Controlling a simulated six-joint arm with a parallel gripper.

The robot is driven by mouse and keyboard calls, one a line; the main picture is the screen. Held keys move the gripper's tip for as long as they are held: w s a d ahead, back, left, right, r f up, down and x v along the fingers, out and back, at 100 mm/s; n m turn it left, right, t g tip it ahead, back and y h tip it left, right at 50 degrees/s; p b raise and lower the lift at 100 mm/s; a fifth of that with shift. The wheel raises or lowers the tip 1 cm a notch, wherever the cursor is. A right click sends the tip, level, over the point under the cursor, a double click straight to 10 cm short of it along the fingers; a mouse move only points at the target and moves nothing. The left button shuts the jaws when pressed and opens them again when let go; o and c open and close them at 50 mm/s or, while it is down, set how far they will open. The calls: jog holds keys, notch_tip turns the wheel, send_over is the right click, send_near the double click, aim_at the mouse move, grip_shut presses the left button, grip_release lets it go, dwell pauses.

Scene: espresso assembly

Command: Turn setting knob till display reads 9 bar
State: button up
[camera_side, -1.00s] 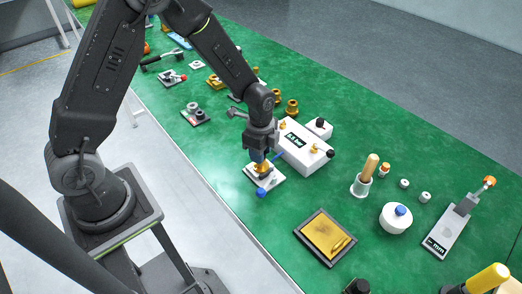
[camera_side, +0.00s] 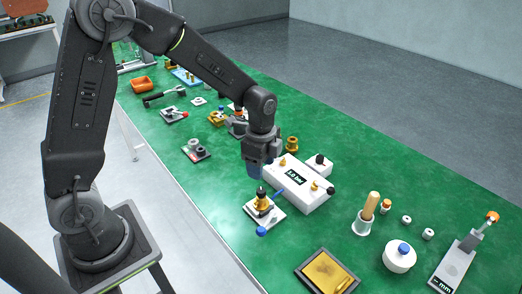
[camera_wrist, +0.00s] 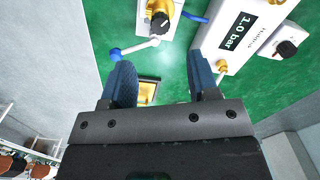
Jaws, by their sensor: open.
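The white pressure box (camera_side: 300,198) has a black display (camera_side: 297,176); in the wrist view the display (camera_wrist: 238,31) reads 1.0 bar. A brass valve (camera_side: 263,206) with a black knob (camera_side: 261,190) on top stands on a white plate (camera_side: 276,215) beside the box. In the wrist view the black knob (camera_wrist: 159,22) is at the top. I cannot tell for certain that this is the setting knob. My gripper (camera_side: 254,172) is open and empty, above and apart from the valve. Its blue fingers (camera_wrist: 162,72) show in the wrist view.
More black knobs sit on the pressure box (camera_side: 331,190) and the small white box (camera_side: 320,160) behind it. A blue-ended lever (camera_side: 262,231) sticks out by the valve plate. A framed gold tray (camera_side: 328,272) lies in front. Green table is clear at left front.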

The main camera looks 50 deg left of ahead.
jog(key=shift+r, duration=2.35)
jog(key=s+r+n+t, duration=0.2)
jog(key=s+r+n, duration=0.4)
jog(key=s, duration=0.3)
jog(key=s+r+n+t, duration=0.3)
jog(key=s+r+n, duration=0.3)
jog(key=s, duration=0.3)
jog(key=shift+s+n+t, duration=0.3)
jog(key=shift+s+n, duration=0.05)
jog(key=shift+n, duration=0.45)
jog(key=shift+r, duration=0.15)
